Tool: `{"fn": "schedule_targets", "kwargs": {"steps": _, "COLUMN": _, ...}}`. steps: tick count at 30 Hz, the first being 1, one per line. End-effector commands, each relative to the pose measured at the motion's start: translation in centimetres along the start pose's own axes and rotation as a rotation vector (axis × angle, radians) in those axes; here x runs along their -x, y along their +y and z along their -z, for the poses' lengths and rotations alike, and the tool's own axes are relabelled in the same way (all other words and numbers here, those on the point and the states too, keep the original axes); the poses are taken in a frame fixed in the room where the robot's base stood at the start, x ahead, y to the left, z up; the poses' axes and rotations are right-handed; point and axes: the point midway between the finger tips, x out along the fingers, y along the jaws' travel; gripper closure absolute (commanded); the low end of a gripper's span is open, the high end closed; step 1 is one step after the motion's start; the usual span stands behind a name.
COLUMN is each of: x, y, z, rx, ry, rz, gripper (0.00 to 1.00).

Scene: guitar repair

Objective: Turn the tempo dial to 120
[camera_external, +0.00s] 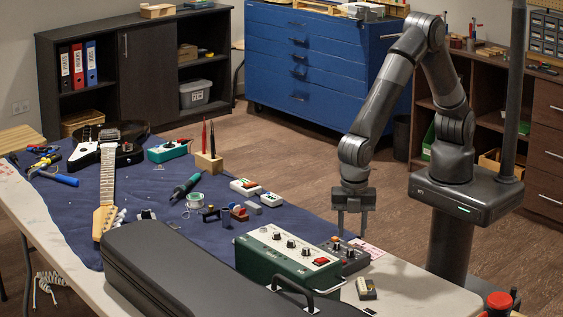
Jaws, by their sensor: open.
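My gripper (351,232) points straight down with its two fingers apart and nothing visible between them. It is over the right part of the bench, above a small dark grey device (352,262) with small knobs on top. The fingertips are close to that device's back edge; I cannot tell whether they touch it. A green box (282,266) with several black knobs and a red switch stands just left of the device. No dial marking or number is readable, so I cannot tell which knob is the tempo dial or what it reads.
A black guitar case (175,270) lies along the bench front. A black handle stands at the green box's front. A pink-and-white card (372,250) lies behind the device, and a small part (366,289) lies in front. A guitar (108,180) and tools lie on the blue mat (150,210).

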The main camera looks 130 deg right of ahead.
Motion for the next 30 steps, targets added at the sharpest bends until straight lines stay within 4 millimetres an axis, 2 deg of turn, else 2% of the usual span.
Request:
{"fn": "schedule_targets", "kwargs": {"steps": 3, "x": -2.3, "y": 0.0, "z": -0.1, "rx": 0.0, "ry": -0.003, "rz": 0.002, "gripper": 0.6}}
{"fn": "schedule_targets", "kwargs": {"steps": 9, "x": -4.6, "y": 0.0, "z": -0.1, "rx": -0.001, "ry": -0.001, "rz": 0.0, "gripper": 0.6}}
{"fn": "schedule_targets", "kwargs": {"steps": 20, "x": -5.2, "y": 0.0, "z": 0.0, "rx": -0.001, "ry": 0.0, "rz": 0.0, "gripper": 0.6}}
{"fn": "schedule_targets", "kwargs": {"steps": 30, "x": -5.1, "y": 0.0, "z": 0.0, "rx": -0.001, "ry": 0.0, "rz": -0.001, "gripper": 0.86}}
